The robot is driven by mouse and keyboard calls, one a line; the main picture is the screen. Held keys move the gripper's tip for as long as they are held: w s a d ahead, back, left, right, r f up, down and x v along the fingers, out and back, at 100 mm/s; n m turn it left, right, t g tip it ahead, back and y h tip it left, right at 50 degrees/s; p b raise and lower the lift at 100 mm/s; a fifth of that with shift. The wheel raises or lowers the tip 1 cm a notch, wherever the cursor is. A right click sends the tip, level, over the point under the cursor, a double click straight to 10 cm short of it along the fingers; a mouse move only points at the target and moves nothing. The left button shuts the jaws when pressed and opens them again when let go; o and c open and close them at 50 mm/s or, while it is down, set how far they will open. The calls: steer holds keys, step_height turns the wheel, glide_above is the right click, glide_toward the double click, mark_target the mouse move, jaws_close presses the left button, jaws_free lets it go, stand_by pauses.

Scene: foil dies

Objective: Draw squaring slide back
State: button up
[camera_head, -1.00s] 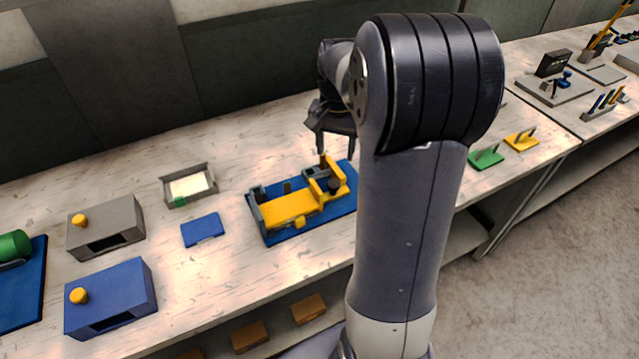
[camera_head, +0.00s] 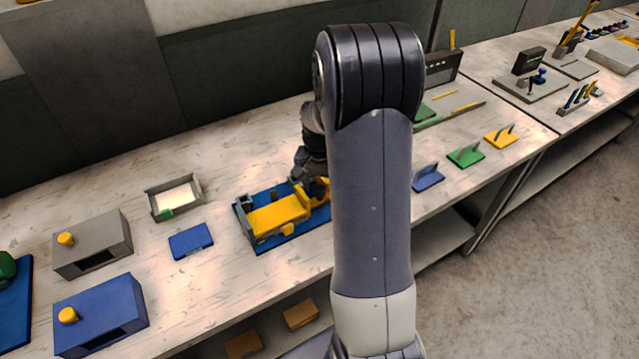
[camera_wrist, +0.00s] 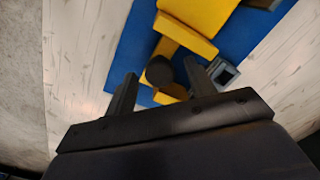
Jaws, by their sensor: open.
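The squaring slide (camera_head: 280,214) is a yellow block on a blue base plate (camera_head: 262,247) on the bench. In the wrist view its yellow body (camera_wrist: 200,12) and the blue base (camera_wrist: 133,45) show at the top. A dark round knob (camera_wrist: 160,71) stands on the yellow part. My gripper (camera_wrist: 160,85) is open, with one finger on each side of the knob. I cannot tell whether either finger touches it. In the head view my arm hides the right end of the fixture and most of my gripper.
A blue block (camera_head: 191,240) and a grey tray (camera_head: 174,197) lie left of the fixture. Grey (camera_head: 92,243) and blue (camera_head: 100,314) boxes with yellow knobs stand further left. Blue, green and yellow stands (camera_head: 466,154) are to the right.

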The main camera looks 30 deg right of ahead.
jaws_close()
stand_by(0.6)
